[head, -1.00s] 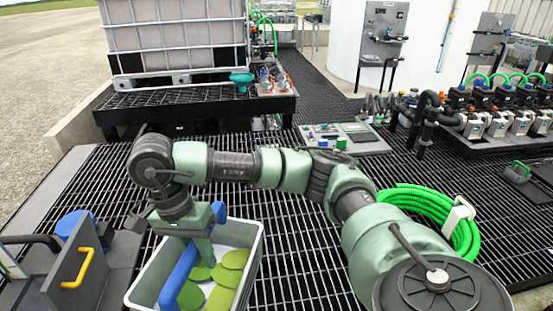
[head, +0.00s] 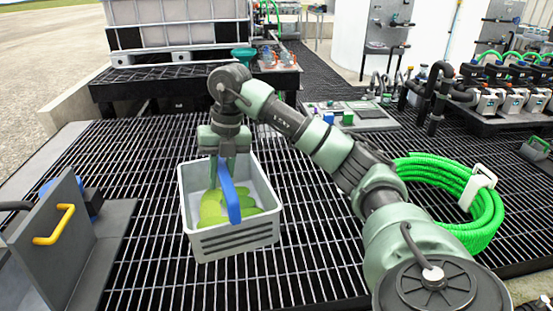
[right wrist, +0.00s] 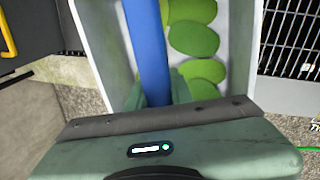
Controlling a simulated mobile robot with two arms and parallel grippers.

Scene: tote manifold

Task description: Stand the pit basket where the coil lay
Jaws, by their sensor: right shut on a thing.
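The pit basket is a light grey tub (head: 240,241) with a blue bar handle (head: 231,195) and several flat green pieces inside. My right gripper (head: 229,168) is shut on the blue handle, with the basket below it, slightly tilted and apparently clear of the grating. The right wrist view shows the blue handle (right wrist: 147,45) between the fingers and the basket's pale wall (right wrist: 98,40). The green hose coil (head: 485,212) lies on the grating at the right, a white clip (head: 478,186) on it, beyond my right forearm. My left gripper is out of view.
An upright grey panel with a yellow handle (head: 55,225) stands at the left. A caged tank (head: 180,25) on a black stand is at the back. A grey tray with small parts (head: 355,116) lies behind my arm. Bare grating (head: 300,255) lies between basket and coil.

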